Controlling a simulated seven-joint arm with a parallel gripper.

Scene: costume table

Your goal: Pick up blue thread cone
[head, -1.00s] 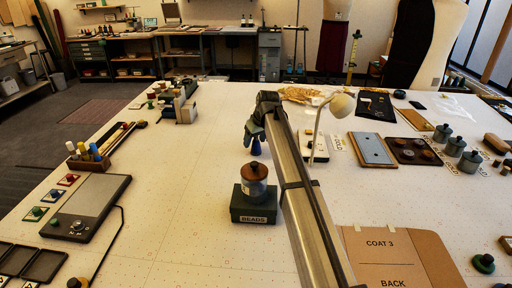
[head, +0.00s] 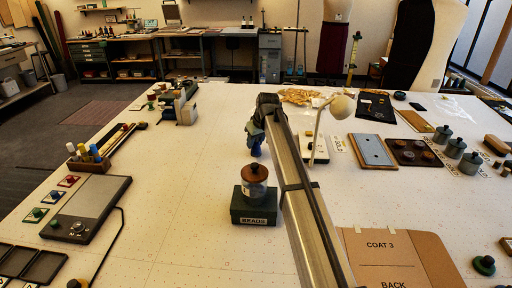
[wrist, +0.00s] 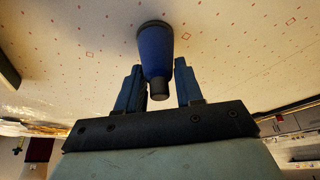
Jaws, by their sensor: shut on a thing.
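The blue thread cone (wrist: 156,48) has a dark wide base and a dark narrow tip. In the wrist view it lies between the two fingers of my gripper (wrist: 158,75), its tip toward the palm and its base beyond the fingertips. My gripper is shut on it. In the head view my gripper (head: 256,146) is over the middle of the white table, behind the jar on the BEADS box. There the fingers hide most of the cone. I cannot tell whether its base is touching the table.
A lidded jar (head: 254,181) on a green BEADS box (head: 253,207) stands just in front of my gripper. A lamp (head: 341,106) stands to the right, near the GOLD label. A grey flat device (head: 88,208) lies at the left. The table (head: 190,150) left of my gripper is clear.

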